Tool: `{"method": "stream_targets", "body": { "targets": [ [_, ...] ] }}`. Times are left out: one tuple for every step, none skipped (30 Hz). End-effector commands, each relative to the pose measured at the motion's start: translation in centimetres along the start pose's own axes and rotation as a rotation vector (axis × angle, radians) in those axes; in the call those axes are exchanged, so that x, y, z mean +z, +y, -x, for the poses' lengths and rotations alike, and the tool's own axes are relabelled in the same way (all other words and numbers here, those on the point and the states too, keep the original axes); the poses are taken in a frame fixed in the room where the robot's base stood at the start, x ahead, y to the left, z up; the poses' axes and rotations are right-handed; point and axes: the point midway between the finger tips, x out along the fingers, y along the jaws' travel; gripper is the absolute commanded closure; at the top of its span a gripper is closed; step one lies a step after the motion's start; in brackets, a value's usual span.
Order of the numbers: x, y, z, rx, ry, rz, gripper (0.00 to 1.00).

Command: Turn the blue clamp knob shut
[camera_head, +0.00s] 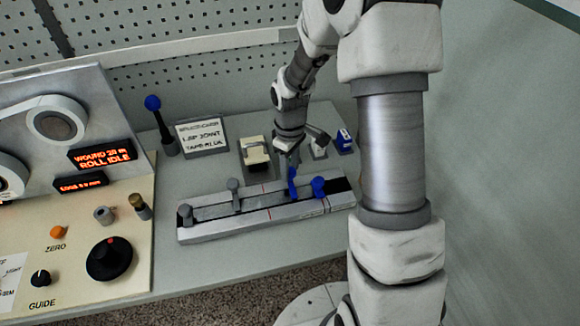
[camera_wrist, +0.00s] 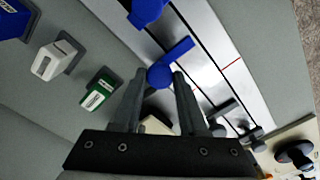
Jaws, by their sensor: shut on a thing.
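The splicing bar (camera_head: 215,226) is a long pale rail with two grey knobs on its left part and two blue knobs on its right part. My gripper (camera_head: 292,166) reaches down over the inner blue clamp knob (camera_head: 292,184). In the wrist view my gripper (camera_wrist: 159,76) is shut on this blue knob (camera_wrist: 160,75), with its round end between the fingertips. Its lever arm points up and right, slanted across the rail (camera_wrist: 222,62). The other blue knob (camera_head: 318,187) is farther right on the rail, and also shows at the top of the wrist view (camera_wrist: 147,10).
Grey knobs (camera_head: 233,190) stand left along the rail. Behind it are a cream block (camera_head: 256,153), a sign (camera_head: 202,135), a white box (camera_head: 318,149) and a blue box (camera_head: 344,141). A green box (camera_wrist: 99,92) is near my fingers. The winder panel (camera_head: 75,225) is at left.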

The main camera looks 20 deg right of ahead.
Motion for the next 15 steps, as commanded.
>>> {"method": "stream_targets", "body": {
  "targets": [
    [0.0, 0.05, 0.05, 0.0, 0.001, 0.014, 1.0],
    [0.01, 0.05, 0.05, 0.0, 0.0, 0.023, 1.0],
    [0.01, 0.06, 0.05, 0.001, 0.0, 0.034, 1.0],
    [0.01, 0.06, 0.05, 0.001, 0.0, 0.04, 1.0],
    [0.01, 0.06, 0.05, 0.001, 0.0, 0.046, 1.0],
    [0.01, 0.06, 0.05, 0.001, 0.0, 0.052, 1.0],
    [0.01, 0.06, 0.05, 0.001, 0.0, 0.056, 1.0],
    [0.0, 0.06, 0.05, 0.001, 0.0, 0.06, 1.0],
    [0.0, 0.05, 0.05, 0.001, 0.0, 0.063, 1.0],
    [0.0, 0.05, 0.05, 0.001, 0.0, 0.065, 1.0],
    [0.0, 0.05, 0.05, 0.001, 0.0, 0.066, 1.0],
    [-0.01, 0.05, 0.05, 0.001, 0.0, 0.067, 1.0],
    [-0.01, 0.05, 0.05, 0.001, 0.0, 0.068, 1.0],
    [-0.01, 0.05, 0.05, 0.001, 0.0, 0.068, 1.0],
    [-0.01, 0.05, 0.05, 0.001, 0.0, 0.068, 1.0]
  ]
}}
